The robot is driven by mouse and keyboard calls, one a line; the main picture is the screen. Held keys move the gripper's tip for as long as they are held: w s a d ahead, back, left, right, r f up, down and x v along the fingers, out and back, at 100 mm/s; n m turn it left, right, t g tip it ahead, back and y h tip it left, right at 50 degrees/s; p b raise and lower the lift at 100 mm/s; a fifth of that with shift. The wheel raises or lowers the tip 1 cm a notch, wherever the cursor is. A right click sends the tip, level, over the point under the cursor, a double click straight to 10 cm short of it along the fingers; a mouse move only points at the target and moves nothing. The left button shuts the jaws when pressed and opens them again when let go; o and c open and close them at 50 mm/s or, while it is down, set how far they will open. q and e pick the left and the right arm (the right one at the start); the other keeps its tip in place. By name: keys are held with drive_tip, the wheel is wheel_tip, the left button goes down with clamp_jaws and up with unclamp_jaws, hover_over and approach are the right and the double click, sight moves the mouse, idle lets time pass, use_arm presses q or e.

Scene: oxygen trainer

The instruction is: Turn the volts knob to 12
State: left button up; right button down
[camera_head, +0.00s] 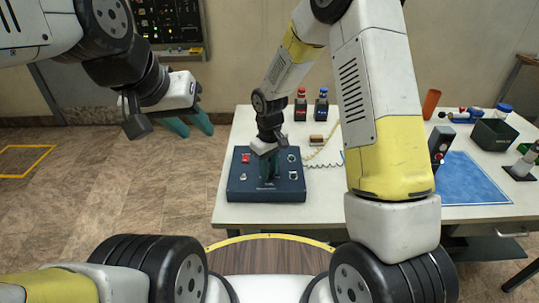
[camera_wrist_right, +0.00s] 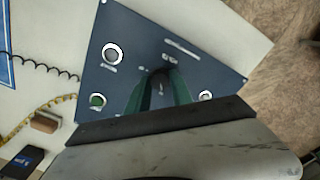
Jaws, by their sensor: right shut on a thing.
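The dark blue control box (camera_head: 238,190) stands on the table's left part, and its face also shows in the right wrist view (camera_wrist_right: 140,30). My right gripper (camera_head: 268,172) reaches down onto the middle of this face. In the right wrist view its teal fingers (camera_wrist_right: 163,88) are shut on a small dark knob (camera_wrist_right: 160,74), mostly hidden between them. Its pointer and scale cannot be read, so I cannot tell its setting. My left gripper (camera_head: 190,126) hangs empty in the air left of the table, its two teal fingers apart.
The box also carries a red switch (camera_head: 245,158) and several round controls, one green (camera_wrist_right: 97,101). Behind it stand red-topped (camera_head: 300,104) and blue-topped (camera_head: 321,106) items and a coiled cable. A blue mat (camera_head: 470,180) and dark bin (camera_head: 493,135) lie right.

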drive_tip(key=shift+m, duration=0.9)
drive_tip(key=c, duration=1.1)
unclamp_jaws()
drive_tip(key=shift+r, duration=3.95)
